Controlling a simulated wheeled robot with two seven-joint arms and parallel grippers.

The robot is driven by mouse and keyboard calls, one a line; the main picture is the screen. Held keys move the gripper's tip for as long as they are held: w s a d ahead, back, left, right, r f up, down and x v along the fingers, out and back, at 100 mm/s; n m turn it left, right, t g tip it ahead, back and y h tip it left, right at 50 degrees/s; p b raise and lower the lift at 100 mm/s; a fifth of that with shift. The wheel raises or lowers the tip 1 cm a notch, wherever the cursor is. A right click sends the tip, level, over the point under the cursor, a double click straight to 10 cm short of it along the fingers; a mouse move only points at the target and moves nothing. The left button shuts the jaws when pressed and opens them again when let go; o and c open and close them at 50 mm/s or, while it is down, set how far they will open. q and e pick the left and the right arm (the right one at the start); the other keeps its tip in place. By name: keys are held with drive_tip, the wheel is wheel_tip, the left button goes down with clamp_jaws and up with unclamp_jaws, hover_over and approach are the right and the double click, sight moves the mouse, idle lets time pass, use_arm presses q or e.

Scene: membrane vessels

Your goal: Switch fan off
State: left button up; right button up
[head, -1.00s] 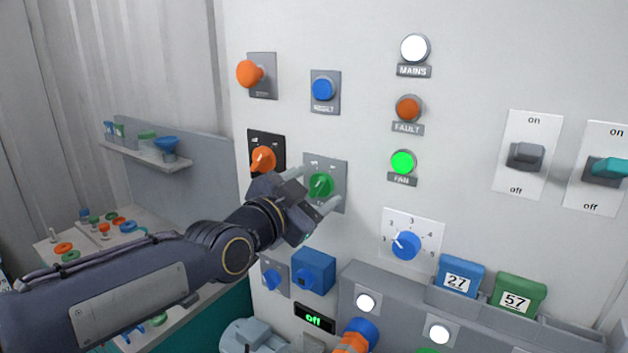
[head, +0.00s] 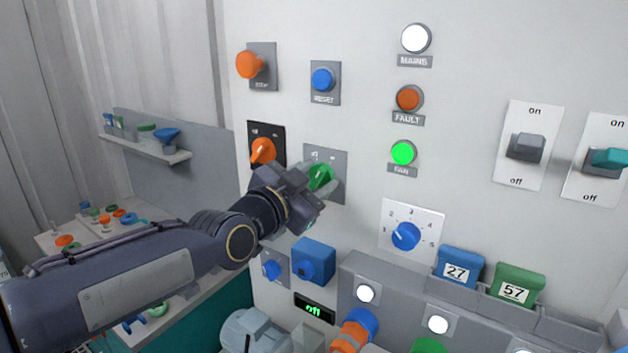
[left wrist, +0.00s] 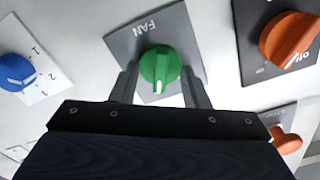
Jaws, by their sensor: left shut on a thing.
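The green fan knob (head: 320,176) sits on a grey square plate (head: 338,157) on the white panel. In the left wrist view the green knob (left wrist: 157,66) shows on its plate marked FAN (left wrist: 118,45), its white pointer mark toward my gripper. My left gripper (head: 318,186) is shut on this knob, one finger on each side of it. The gripper hides part of the knob and plate in the head view. The fan lamp (head: 403,153) glows green. My right gripper is not in view.
An orange rotary knob (head: 262,150) on a black plate is close to the left of my gripper. An orange push button (head: 249,65) and a blue reset button (head: 322,80) are above. A blue dial (head: 406,236) and a blue box (head: 314,261) are below.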

use_arm(q)
drive_tip(key=shift+f+n+b, duration=0.15)
drive_tip(key=shift+n+b, duration=0.55)
drive_tip(key=shift+n, duration=0.2)
drive_tip(key=n+b, duration=0.1)
drive_tip(key=n, duration=0.1)
drive_tip(key=shift+a+n, duration=0.1)
drive_tip(key=shift+n, duration=0.3)
drive_tip(key=n+b, duration=0.1)
drive_tip(key=n, duration=0.2)
drive_tip(key=shift+w, duration=0.1)
drive_tip(key=shift+a+n, duration=0.1)
drive_tip(key=shift+n, duration=1.9)
drive_tip(key=o, duration=0.9)
drive_tip(key=shift+o, duration=0.2)
